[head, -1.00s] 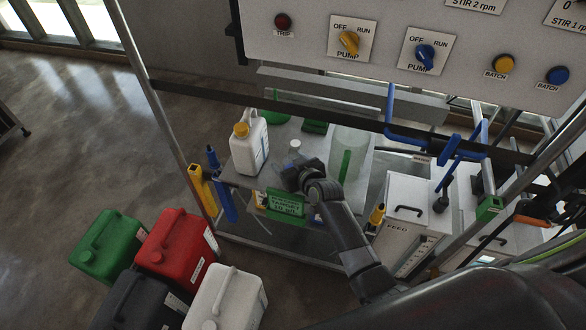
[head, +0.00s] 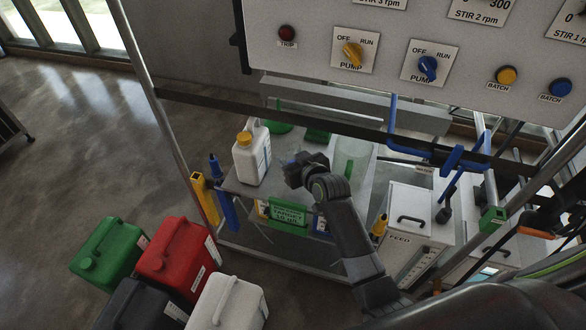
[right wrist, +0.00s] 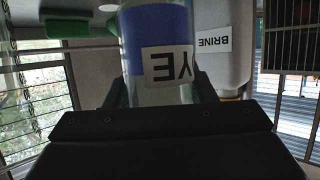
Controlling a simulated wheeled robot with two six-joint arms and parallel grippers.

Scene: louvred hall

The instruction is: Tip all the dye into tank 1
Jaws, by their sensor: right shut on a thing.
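The dye container (right wrist: 155,35) is a clear cylinder with blue liquid and a white label ending in "YE". In the right wrist view it stands between my right gripper's fingers (right wrist: 160,88), which are shut on it. In the head view my right gripper (head: 296,172) is over the small bench, and only a pale bluish bit of the container (head: 291,158) shows behind it. Its label reads upside down in the wrist view, as does the neighbouring one. I cannot tell which tank is tank 1. My left gripper is not in view.
A white jug with a yellow cap (head: 252,158) stands close left of the gripper. A clear cylinder (head: 352,155) stands to the right. The FEED box (head: 402,240) is at right; several canisters, one red (head: 177,257), stand lower left.

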